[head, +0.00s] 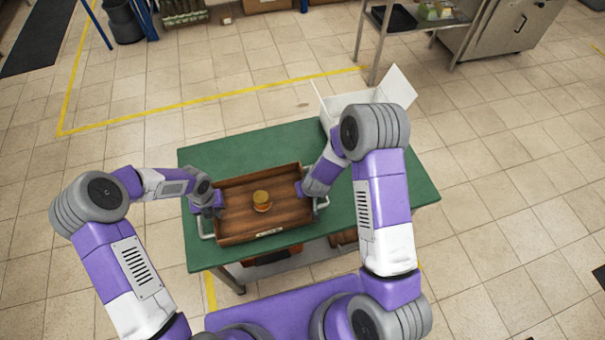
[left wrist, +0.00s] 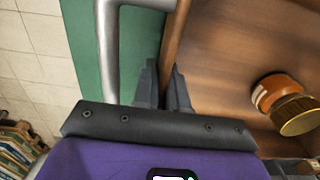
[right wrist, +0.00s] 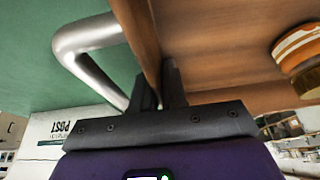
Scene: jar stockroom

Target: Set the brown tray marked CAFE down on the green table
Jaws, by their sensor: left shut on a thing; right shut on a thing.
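The brown wooden tray (head: 238,232) is over the front left part of the green table (head: 232,150). A small label on its front wall is too small to read. A jar with an orange band and golden lid (head: 261,203) stands inside it. My left gripper (head: 213,205) is shut on the tray's left side wall, shown between the fingers in the left wrist view (left wrist: 170,60). My right gripper (head: 306,189) is shut on its right side wall, also seen in the right wrist view (right wrist: 150,50). Whether the tray's bottom touches the table cannot be told.
A white open box (head: 338,104) stands at the table's back right; it reads POST in the right wrist view (right wrist: 55,132). Metal handles stick out at the tray's sides. A steel bench (head: 420,22) stands beyond.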

